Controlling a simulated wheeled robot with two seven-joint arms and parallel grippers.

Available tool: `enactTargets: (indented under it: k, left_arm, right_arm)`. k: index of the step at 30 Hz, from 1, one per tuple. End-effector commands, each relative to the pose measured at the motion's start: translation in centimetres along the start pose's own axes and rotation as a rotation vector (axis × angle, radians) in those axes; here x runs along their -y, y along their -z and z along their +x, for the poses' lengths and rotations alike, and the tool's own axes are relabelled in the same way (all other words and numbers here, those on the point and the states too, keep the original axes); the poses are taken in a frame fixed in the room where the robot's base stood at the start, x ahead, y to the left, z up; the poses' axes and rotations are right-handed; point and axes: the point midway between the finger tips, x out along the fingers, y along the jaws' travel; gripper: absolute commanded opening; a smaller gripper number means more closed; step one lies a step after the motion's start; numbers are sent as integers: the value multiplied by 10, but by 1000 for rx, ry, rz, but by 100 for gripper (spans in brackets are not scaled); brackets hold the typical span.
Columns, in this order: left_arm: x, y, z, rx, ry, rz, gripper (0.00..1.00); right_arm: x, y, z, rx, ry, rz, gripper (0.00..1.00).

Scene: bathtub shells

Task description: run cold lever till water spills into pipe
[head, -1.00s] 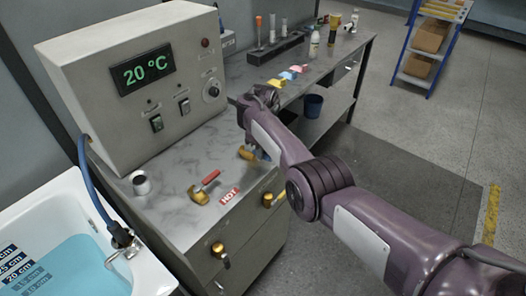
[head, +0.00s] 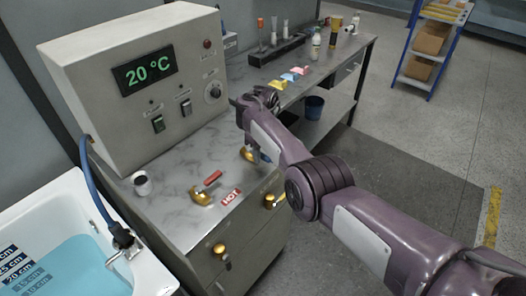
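The cold lever's brass valve (head: 247,155) and a bit of its blue handle (head: 266,158) show on the counter, partly hidden by my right arm. My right gripper (head: 243,103) is behind the counter's right part in the picture, above the lever; its fingers are too small and covered to read. The hot lever (head: 203,196) has a red handle and stands left of a red HOT label. The white tub (head: 40,205) at lower left holds blue water (head: 70,268) near the 20 cm mark. No pipe taking spilled water is clearly visible. My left gripper is out of view.
A grey control box (head: 90,110) with a 20 °C display stands at the back of the counter (head: 175,170). A blue hose (head: 92,190) runs down to the tub's spout (head: 122,240). Brass drawer knobs stick out in front. A bench with bottles lies behind.

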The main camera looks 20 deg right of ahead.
Motion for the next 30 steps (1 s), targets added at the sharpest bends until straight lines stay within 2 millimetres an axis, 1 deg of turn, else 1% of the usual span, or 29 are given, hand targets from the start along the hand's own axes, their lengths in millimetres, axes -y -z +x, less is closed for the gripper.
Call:
enactTargets:
  k: [4,7,15,19,24,30]
  left_arm:
    - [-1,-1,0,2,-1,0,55]
    - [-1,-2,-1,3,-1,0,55]
    - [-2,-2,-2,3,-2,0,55]
    - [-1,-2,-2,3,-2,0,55]
    - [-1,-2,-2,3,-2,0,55]
    - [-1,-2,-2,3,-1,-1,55]
  right_arm:
    - [1,0,-1,0,1,0,40]
    - [1,0,-9,0,4,-2,40]
    - [1,-1,-54,2,3,0,40]
    - [0,-1,-70,0,3,-1,40]
    - [0,-1,-78,-1,1,-1,40]
    - [0,-1,-78,-1,0,0,40]
